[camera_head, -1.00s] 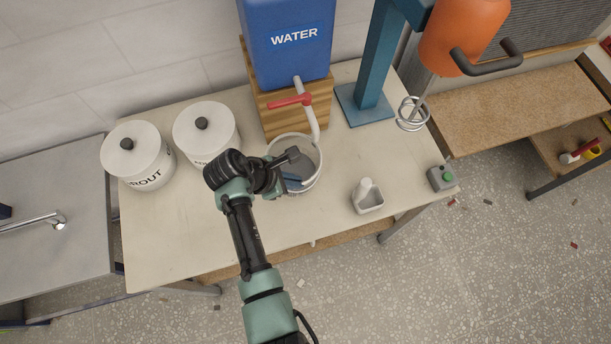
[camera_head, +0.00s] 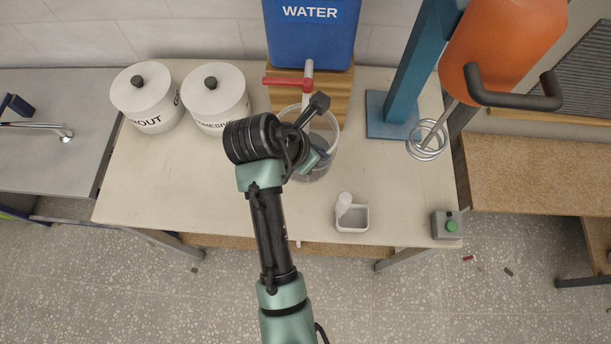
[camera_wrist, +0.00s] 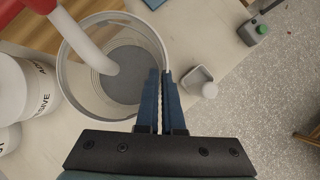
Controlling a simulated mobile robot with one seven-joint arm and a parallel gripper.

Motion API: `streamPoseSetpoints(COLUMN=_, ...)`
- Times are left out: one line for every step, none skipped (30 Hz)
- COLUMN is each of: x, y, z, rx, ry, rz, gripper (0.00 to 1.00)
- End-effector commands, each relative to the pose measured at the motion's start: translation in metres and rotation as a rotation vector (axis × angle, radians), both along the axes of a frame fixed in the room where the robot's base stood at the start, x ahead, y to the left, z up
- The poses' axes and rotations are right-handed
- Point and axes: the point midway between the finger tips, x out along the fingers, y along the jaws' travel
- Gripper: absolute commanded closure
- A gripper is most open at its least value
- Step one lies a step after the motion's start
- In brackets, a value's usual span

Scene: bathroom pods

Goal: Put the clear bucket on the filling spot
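The clear bucket (camera_head: 330,140) stands upright in front of the blue water tank (camera_head: 310,35), partly hidden by my arm. It also shows in the wrist view (camera_wrist: 148,38), with the tank's white spout (camera_wrist: 88,42) reaching over its opening. A grey round area shows at its bottom; I cannot tell whether this is contents or a surface seen through it. My gripper (camera_wrist: 162,75) has its blue fingers close together on the bucket's near wall, with a thin pale strip between them. The gripper also shows in the head view (camera_head: 318,160). No separate filling-spot mark is visible.
Two white lidded canisters (camera_head: 146,98) (camera_head: 216,98) stand left on the table. A blue mixer stand (camera_head: 402,110) with an orange motor (camera_head: 500,50) is at right. A small white tray (camera_head: 352,220) and green-button box (camera_head: 447,225) sit near the front. Front-left table is clear.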

Motion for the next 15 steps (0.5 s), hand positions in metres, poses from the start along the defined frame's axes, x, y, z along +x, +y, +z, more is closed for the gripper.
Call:
streamPoseSetpoints(x=0.001, y=-0.001, z=-0.002, rx=-0.001, ry=-0.003, rz=0.002, gripper=1.0)
streamPoseSetpoints(x=0.0, y=-0.001, z=-0.005, rx=-0.002, ry=-0.001, rz=0.002, gripper=1.0)
streamPoseSetpoints(x=0.0, y=-0.002, z=-0.012, rx=-0.003, ry=0.0, rz=0.003, gripper=1.0)
streamPoseSetpoints(x=-0.001, y=-0.002, z=-0.017, rx=-0.003, ry=0.002, rz=0.002, gripper=1.0)
streamPoseSetpoints(x=-0.001, y=-0.002, z=-0.022, rx=-0.003, ry=0.001, rz=0.003, gripper=1.0)
streamPoseSetpoints(x=0.0, y=-0.002, z=-0.029, rx=-0.004, ry=0.001, rz=0.003, gripper=1.0)
streamPoseSetpoints(x=0.0, y=-0.002, z=-0.034, rx=-0.003, ry=0.0, rz=0.002, gripper=1.0)
streamPoseSetpoints(x=0.0, y=-0.002, z=-0.038, rx=-0.003, ry=-0.001, rz=0.003, gripper=1.0)
streamPoseSetpoints(x=0.0, y=-0.002, z=-0.044, rx=-0.003, ry=0.0, rz=0.003, gripper=1.0)
streamPoseSetpoints(x=0.0, y=-0.002, z=-0.047, rx=-0.003, ry=-0.002, rz=0.003, gripper=1.0)
streamPoseSetpoints(x=0.0, y=-0.002, z=-0.05, rx=-0.003, ry=-0.003, rz=0.002, gripper=1.0)
streamPoseSetpoints(x=0.001, y=-0.002, z=-0.052, rx=-0.003, ry=-0.003, rz=0.001, gripper=1.0)
streamPoseSetpoints(x=0.001, y=-0.002, z=-0.054, rx=-0.003, ry=-0.004, rz=0.002, gripper=1.0)
streamPoseSetpoints(x=0.001, y=-0.002, z=-0.057, rx=-0.003, ry=-0.004, rz=0.002, gripper=1.0)
streamPoseSetpoints(x=0.001, y=-0.001, z=-0.061, rx=-0.003, ry=-0.003, rz=0.002, gripper=1.0)
